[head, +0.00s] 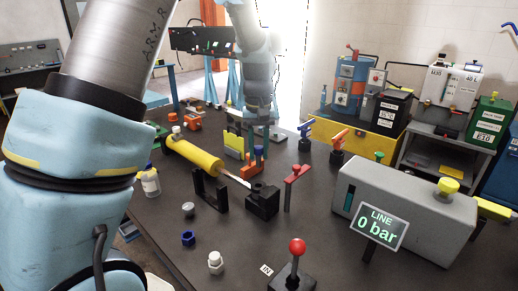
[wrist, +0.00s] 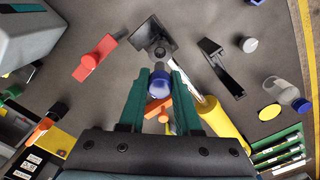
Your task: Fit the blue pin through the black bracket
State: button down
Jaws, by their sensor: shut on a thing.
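In the wrist view my gripper (wrist: 158,84) has its two green fingers closed on the blue pin (wrist: 159,89), whose round blue head shows between them. The black bracket (wrist: 148,33) is just beyond the fingertips, with a grey round part in its middle. In the head view the bracket (head: 262,206) is a black block on the table at the end of the yellow cylinder's rod. My gripper hangs over the table just behind it. The pin's lower end is hidden, and I cannot tell whether it touches the bracket.
The yellow cylinder (head: 193,154) lies behind left of the bracket, beside a black upright frame (head: 210,191). A red-handled valve (head: 296,174) stands close on the right. A grey box (head: 415,207) with a "0 bar" sign is farther right. A red-knobbed lever (head: 297,247) stands in front.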

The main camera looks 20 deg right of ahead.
aim_at(259, 167)
jog(key=shift+f+b, duration=1.45)
jog(key=shift+f, duration=1.2)
jog(key=shift+f+b, duration=0.9)
jog(key=shift+f, duration=1.2)
jog(key=c, duration=0.5)
grip_release()
notch_tip(259, 167, up, 11)
jog(key=shift+f+b, duration=0.1)
jog(key=shift+b, duration=1.15)
jog(key=a+f+n, duration=0.1)
jog(key=a+f, duration=0.1)
jog(key=a, duration=0.6)
jog(key=a+f, duration=0.2)
jog(key=a, duration=0.6)
jog(key=shift+n+t, duration=0.7)
jog(key=shift+t, duration=0.1)
jog(key=s+a+f, duration=0.1)
jog(key=s+a, duration=0.1)
jog(key=a, duration=0.2)
jog(key=s+a+f, duration=0.1)
jog(key=s+a, duration=0.2)
jog(key=a, duration=0.2)
jog(key=s+a+f, duration=0.1)
jog(key=s+a, duration=0.2)
jog(key=a, duration=0.1)
jog(key=shift+s+a+f, duration=0.2)
jog(key=shift+f, duration=0.15)
